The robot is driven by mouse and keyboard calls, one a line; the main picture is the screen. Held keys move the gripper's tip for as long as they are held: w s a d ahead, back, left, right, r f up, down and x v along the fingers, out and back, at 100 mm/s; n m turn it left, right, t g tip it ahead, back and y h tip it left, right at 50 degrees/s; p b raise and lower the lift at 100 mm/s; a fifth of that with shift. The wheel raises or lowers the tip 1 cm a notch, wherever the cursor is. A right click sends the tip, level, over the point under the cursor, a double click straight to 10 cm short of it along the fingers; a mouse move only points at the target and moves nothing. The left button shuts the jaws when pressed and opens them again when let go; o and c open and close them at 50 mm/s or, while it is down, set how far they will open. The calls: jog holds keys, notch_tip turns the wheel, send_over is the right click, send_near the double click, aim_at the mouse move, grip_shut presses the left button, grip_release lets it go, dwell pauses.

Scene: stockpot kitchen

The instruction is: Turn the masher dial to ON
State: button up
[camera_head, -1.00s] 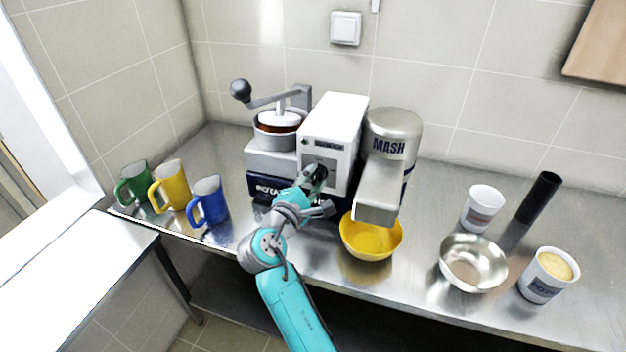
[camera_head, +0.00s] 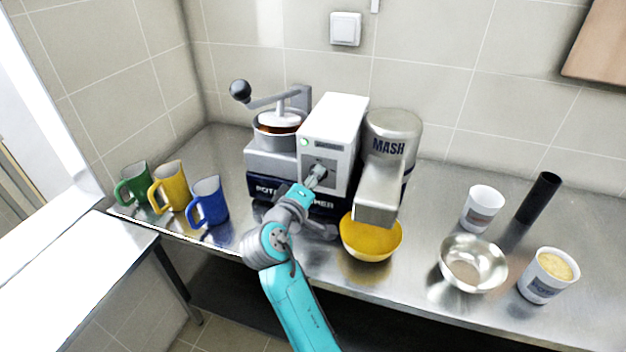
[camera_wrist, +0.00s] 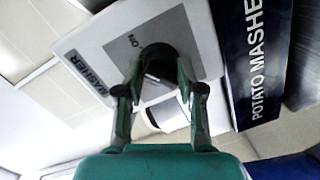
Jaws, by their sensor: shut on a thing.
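The potato masher machine stands against the wall, with a white control box (camera_head: 338,115) in its middle. In the wrist view, the box's front panel (camera_wrist: 103,38) carries the words MASHER and ON. The dark round masher dial (camera_wrist: 158,58) sits on a grey plate beside the ON label. My gripper (camera_wrist: 158,90) is at the panel with its two fingers on either side of the dial, shut on it. In the head view, my gripper (camera_head: 316,178) meets the front of the box and hides the dial. The dial's exact pointing cannot be told.
A yellow bowl (camera_head: 371,240) stands under the MASH spout (camera_head: 380,198). Blue (camera_head: 209,203), yellow (camera_head: 170,187) and green (camera_head: 133,185) mugs stand at the left. A steel bowl (camera_head: 473,264), white cups and a black cylinder (camera_head: 539,198) stand at the right.

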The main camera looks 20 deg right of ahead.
jog(key=shift+m, duration=1)
jog(key=o, duration=1.1)
jog(key=shift+o, duration=0.2)
jog(key=v, duration=1.2)
jog(key=shift+s+d, duration=0.2)
